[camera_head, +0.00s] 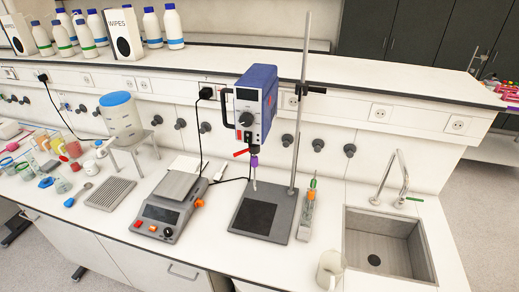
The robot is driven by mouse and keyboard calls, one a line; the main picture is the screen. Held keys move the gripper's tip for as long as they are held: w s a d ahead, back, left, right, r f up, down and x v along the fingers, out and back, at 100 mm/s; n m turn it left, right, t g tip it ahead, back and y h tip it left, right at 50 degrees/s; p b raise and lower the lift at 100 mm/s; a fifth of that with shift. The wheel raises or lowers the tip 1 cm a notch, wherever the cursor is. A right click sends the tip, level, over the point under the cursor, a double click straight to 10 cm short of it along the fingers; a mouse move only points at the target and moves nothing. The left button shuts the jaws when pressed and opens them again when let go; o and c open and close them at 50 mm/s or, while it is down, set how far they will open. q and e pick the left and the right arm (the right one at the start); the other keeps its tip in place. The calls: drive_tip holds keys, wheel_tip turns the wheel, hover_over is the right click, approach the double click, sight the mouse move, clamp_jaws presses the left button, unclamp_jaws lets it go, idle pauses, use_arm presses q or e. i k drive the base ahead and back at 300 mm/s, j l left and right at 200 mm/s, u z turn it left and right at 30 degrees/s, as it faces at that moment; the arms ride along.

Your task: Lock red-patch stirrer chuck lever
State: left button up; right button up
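The overhead stirrer (256,100) is a blue and grey motor head clamped to an upright metal rod (300,120). A small red patch shows on its side. Below the head is a purple chuck (254,161). A small red lever (241,153) sticks out to the left beside the chuck, tilted slightly. Whether it is locked cannot be told at this size. A thin pale shaft hangs from the chuck above the dark plate of the stand base (238,229). Neither of my grippers is in view.
A hotplate-like device (165,212) with an orange knob stands left of the stand. A narrow rack with orange and green-topped items (308,205) stands close on the right.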

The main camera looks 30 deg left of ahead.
sight(254, 148)
drive_tip(key=k+j, duration=0.1)
drive_tip(key=j, duration=0.35)
drive_tip(key=k+j, duration=0.1)
drive_tip(key=j, duration=0.35)
drive_tip(key=k+j, duration=0.1)
drive_tip(key=j, duration=0.85)
drive_tip(key=k+j, duration=0.15)
drive_tip(key=j, duration=0.3)
